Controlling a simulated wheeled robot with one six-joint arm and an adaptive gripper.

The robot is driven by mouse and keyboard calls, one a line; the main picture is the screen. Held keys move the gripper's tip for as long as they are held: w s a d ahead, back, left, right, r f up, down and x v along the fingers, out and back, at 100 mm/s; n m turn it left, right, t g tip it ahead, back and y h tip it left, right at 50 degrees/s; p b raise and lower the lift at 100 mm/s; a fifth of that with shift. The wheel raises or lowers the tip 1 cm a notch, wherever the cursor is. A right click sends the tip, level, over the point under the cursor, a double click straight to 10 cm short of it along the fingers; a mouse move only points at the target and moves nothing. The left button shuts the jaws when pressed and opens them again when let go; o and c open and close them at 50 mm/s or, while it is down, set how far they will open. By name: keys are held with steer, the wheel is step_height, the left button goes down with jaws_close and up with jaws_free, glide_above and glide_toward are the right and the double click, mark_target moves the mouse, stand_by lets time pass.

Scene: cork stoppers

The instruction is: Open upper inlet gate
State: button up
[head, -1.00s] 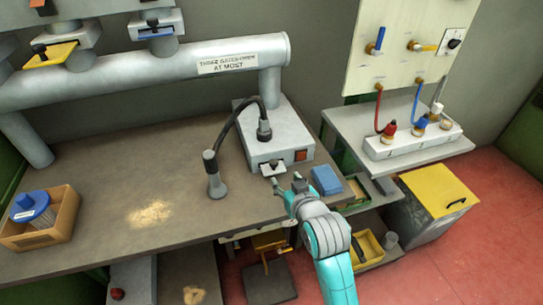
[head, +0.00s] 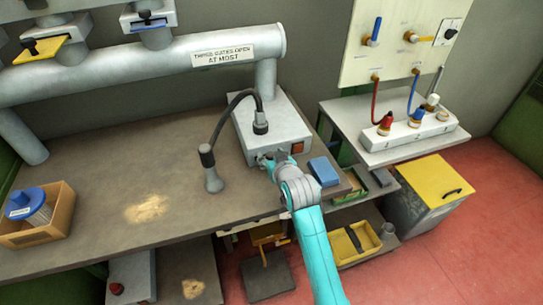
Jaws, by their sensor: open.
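The grey box (head: 272,124) on the bench has a small gate fitting with a dark knob low on its front, now mostly hidden behind my gripper (head: 270,162). My gripper is open, with its fingers at that fitting; I cannot tell whether they touch it. Two more gates hang from the pipe branches at the upper left: one with a yellow plate (head: 40,50), drawn forward, and one with a blue plate (head: 146,25). No label here tells which gate is the upper inlet.
A grey pipe (head: 140,72) bears a sign limiting open gates to three. A hose nozzle (head: 212,180) stands left of my gripper, a blue block (head: 324,171) lies right. A wooden box (head: 40,222) sits at far left. The middle of the bench (head: 105,175) is mostly clear.

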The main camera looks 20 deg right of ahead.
jaws_close()
steer(key=shift+s, duration=2.6)
jaws_free()
steer(key=v, duration=1.2)
steer(key=shift+f, duration=0.1)
